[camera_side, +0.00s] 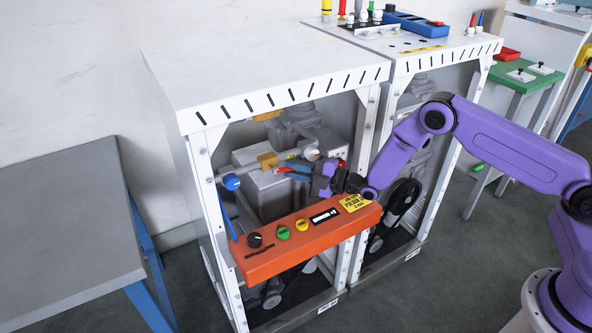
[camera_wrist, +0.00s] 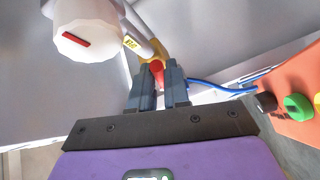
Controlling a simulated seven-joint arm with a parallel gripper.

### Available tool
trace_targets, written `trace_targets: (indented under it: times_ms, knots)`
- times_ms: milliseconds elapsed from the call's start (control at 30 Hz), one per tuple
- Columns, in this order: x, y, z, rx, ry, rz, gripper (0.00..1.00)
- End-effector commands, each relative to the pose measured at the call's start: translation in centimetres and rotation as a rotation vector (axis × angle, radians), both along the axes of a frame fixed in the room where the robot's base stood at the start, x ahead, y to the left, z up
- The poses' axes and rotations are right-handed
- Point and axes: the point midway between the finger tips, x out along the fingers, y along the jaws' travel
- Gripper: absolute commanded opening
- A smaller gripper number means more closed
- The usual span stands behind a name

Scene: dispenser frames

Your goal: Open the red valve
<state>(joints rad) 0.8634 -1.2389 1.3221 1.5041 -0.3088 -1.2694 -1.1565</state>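The red valve (camera_wrist: 157,71) shows as a small red piece at the yellow fitting in the wrist view. My gripper (camera_wrist: 160,76) is at it, with one dark finger on each side and a narrow gap between them. The red piece lies at this gap, partly hidden by the fingers. I cannot tell whether both fingers press on it. In the side view my gripper (camera_side: 287,170) reaches into the front of the near white frame, beside a yellow fitting (camera_side: 267,160), and hides most of the valve.
An orange control panel (camera_side: 300,237) with a black knob and green and yellow buttons crosses the frame below my gripper. A blue ball-ended part (camera_side: 232,182) is at the left post. A white cylinder (camera_wrist: 88,30) with a red mark is close by at upper left in the wrist view.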

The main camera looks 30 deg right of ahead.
Motion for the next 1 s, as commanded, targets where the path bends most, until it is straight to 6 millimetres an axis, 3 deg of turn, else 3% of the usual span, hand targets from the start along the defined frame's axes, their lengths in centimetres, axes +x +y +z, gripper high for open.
trace_targets:
  times_ms: [167,533,900,933,1000]
  knots:
    - [0.0,0.0,0.2,-0.018,-0.002,-0.001,0.00]
    - [0.2,-0.2,1.5,-0.247,-0.002,-0.003,0.00]
    - [0.2,-0.2,1.6,-0.271,-0.005,-0.003,0.00]
    - [0.2,-0.2,1.6,-0.271,-0.005,-0.003,0.23]
    - [0.2,-0.2,1.6,-0.270,-0.004,-0.003,0.39]
